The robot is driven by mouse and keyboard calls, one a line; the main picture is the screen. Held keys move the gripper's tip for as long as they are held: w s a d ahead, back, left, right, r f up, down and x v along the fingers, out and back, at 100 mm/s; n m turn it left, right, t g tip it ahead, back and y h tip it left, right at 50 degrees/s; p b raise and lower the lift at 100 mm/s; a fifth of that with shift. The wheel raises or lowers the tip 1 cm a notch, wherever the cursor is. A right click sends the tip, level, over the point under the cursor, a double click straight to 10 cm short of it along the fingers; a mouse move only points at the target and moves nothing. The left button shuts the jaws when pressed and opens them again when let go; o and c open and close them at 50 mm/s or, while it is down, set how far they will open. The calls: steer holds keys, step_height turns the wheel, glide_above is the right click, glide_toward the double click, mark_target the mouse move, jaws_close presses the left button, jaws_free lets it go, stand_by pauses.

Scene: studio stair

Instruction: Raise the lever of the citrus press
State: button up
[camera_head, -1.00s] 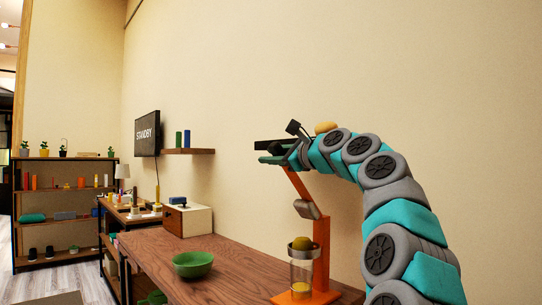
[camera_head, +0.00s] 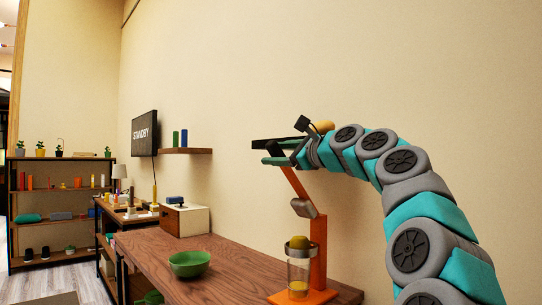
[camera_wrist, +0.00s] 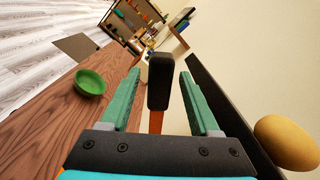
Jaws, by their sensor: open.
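The citrus press (camera_head: 319,250) is orange and stands on the near right of the wooden table. Its orange lever (camera_head: 294,183) slants up and to the left from the post, with a grey pressing cup (camera_head: 304,208) below it. A yellow-green fruit (camera_head: 299,242) sits over a clear glass (camera_head: 299,272) in the press. My gripper (camera_head: 273,154) is open at the top of the lever and hides its end. In the wrist view, the lever's black handle (camera_wrist: 160,80) stands between my two green fingers (camera_wrist: 157,98), with gaps on both sides.
A dark wall shelf (camera_wrist: 215,90) runs close beside my right finger in the wrist view, with a yellow rounded object (camera_wrist: 287,143) on it. A green bowl (camera_head: 189,264) stands on the table. The table between bowl and press is clear.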

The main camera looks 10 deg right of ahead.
steer(key=v, duration=0.4)
steer(key=shift+s+d, duration=0.1)
steer(key=shift+s, duration=0.1)
stand_by(0.3)
